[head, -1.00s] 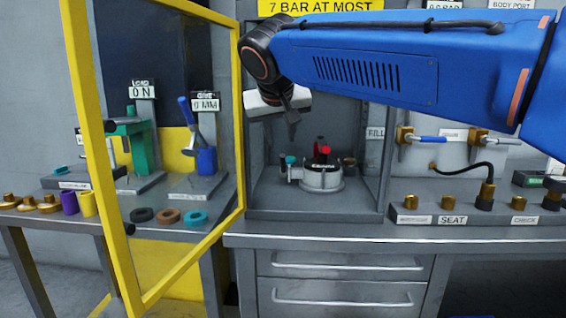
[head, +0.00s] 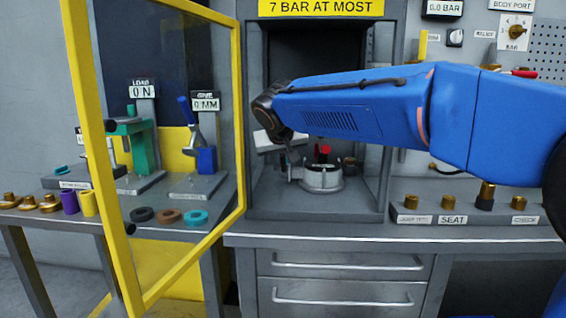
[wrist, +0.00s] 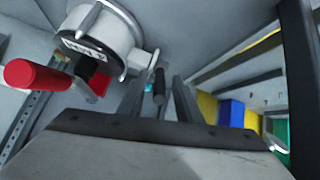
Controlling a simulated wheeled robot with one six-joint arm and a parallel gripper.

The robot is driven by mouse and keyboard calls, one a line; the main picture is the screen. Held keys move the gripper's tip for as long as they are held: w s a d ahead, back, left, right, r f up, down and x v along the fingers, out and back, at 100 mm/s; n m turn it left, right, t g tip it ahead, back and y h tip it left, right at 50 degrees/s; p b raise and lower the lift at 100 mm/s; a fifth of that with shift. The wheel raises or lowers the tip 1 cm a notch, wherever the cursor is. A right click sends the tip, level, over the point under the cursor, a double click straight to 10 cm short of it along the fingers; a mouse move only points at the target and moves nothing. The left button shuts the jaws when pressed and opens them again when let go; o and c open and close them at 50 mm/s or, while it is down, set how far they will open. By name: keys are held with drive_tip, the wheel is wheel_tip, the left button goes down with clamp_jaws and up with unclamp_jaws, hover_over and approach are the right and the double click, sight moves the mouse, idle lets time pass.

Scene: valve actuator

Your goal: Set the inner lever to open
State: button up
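A round light-grey valve body (head: 322,178) stands on the floor of the grey cabinet, with a red-handled lever (head: 324,150) on top. In the wrist view the valve body (wrist: 103,38) is at upper left and the red handle (wrist: 37,76) points left. A short lever with a black grip (wrist: 158,86) sticks out beside the valve. My gripper (wrist: 158,100) is open, its two fingers on either side of the black grip in the picture; I cannot tell if they touch it. In the head view my gripper (head: 290,160) is at the valve's left side, partly hidden by my arm.
The cabinet (head: 315,212) has close side walls, and its yellow-framed door (head: 240,120) stands open at left. A bench with coloured rings (head: 168,216) and test stands is behind the door. A fitting rack (head: 452,219) is at right. Drawers (head: 345,262) are below.

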clamp_jaws()
drive_tip(key=shift+w+r, duration=0.1)
drive_tip(key=shift+w, duration=0.1)
drive_tip(key=w+g, duration=0.1)
drive_tip(key=w+r+g, duration=0.1)
drive_tip(key=g, duration=0.1)
drive_tip(key=shift+g, duration=0.3)
drive_tip(key=shift+w+d+r+g, duration=0.1)
drive_tip(key=shift+w+r+g, duration=0.1)
drive_tip(key=shift+w+g, duration=0.65)
drive_tip(key=shift+w+r+g, duration=0.15)
drive_tip(key=shift+w+g, duration=0.15)
drive_tip(key=shift+g, duration=0.95)
unclamp_jaws()
